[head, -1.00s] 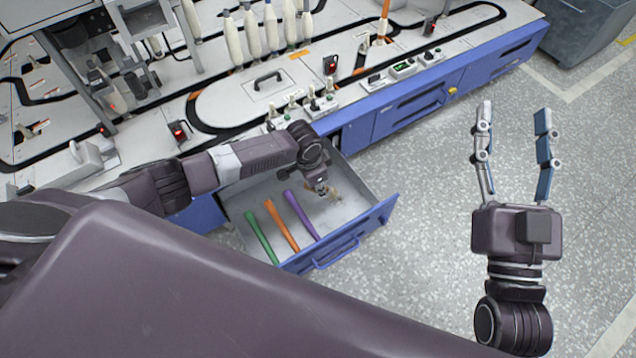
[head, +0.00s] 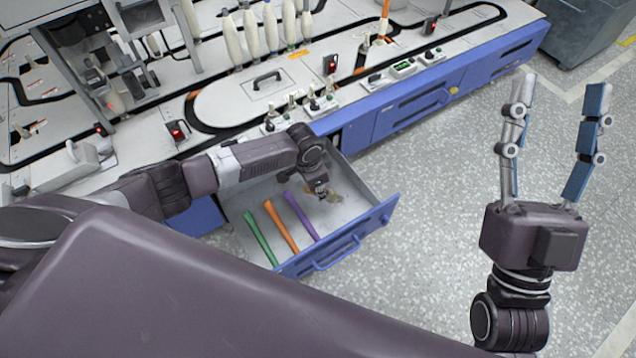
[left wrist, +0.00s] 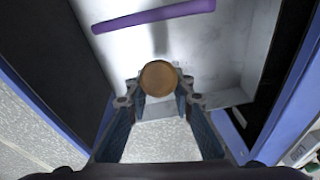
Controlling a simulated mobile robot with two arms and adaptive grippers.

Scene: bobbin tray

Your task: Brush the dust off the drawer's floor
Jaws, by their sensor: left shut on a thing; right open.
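The open blue drawer (head: 384,212) has a pale grey floor. A green tube (head: 260,238), an orange tube (head: 281,226) and a purple tube (head: 299,216) lie side by side in its left part. My left gripper (head: 325,191) is low inside the drawer, right of the purple tube. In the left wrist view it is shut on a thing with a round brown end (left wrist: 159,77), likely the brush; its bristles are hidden. Tan bits show by the gripper in the head view; I cannot tell dust from brush there. My right gripper (head: 560,88) is open and empty over the floor outside.
The machine's white top (head: 240,103) with several bobbins (head: 252,34) stands behind the drawer. My left arm crosses the drawer's back left edge. A dark grey bin (head: 590,30) stands at the far right. The speckled floor right of the drawer is clear.

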